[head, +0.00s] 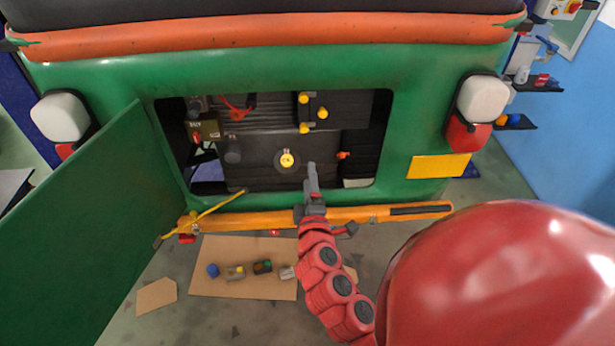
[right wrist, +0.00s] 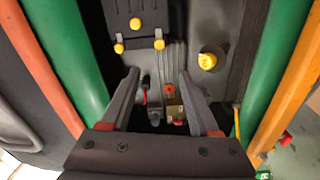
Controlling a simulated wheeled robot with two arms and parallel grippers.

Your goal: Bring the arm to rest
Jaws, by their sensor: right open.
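My right gripper (head: 312,178) is at the middle of the head view, in front of the lower part of the rickshaw's open engine bay (head: 270,185). My red right arm (head: 335,285) reaches up to it from below, bent and raised over the bumper. In the right wrist view, the right gripper (right wrist: 158,80) has its two fingers spread apart with nothing between them. Beyond the fingers are engine parts, including a red cap (right wrist: 169,90) on a brass-coloured part (right wrist: 174,112). My left gripper is not in view.
The green rickshaw (head: 300,65) has its hatch door (head: 85,215) swung open at left. A yellow-orange bumper (head: 350,214) runs below the bay. Small parts lie on a cardboard sheet (head: 245,287) on the floor. Wall shelves (head: 535,85) stand at right.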

